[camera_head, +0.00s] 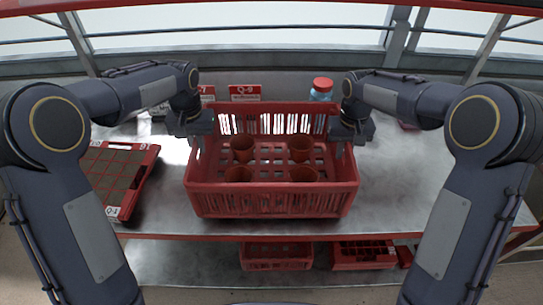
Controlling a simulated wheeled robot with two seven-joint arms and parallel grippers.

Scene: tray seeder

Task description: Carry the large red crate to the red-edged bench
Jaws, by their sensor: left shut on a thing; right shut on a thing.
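The large red crate (270,203) is in the middle of the head view, with several red-brown pots standing inside it. It is over the red-edged bench (440,195), near the front edge; I cannot tell whether it rests on the top or hangs just above it. My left gripper (195,140) is shut on the crate's left side wall near the back. My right gripper (342,145) is shut on its right side wall near the back. The fingertips are partly hidden by the crate and the wrists.
A red seed tray (150,160) with dark cells lies left of the crate. A jar with a red lid (322,88) and red label signs (245,92) stand behind. A small red crate (275,257) and another red tray (362,254) are on the lower shelf. The bench is clear at right.

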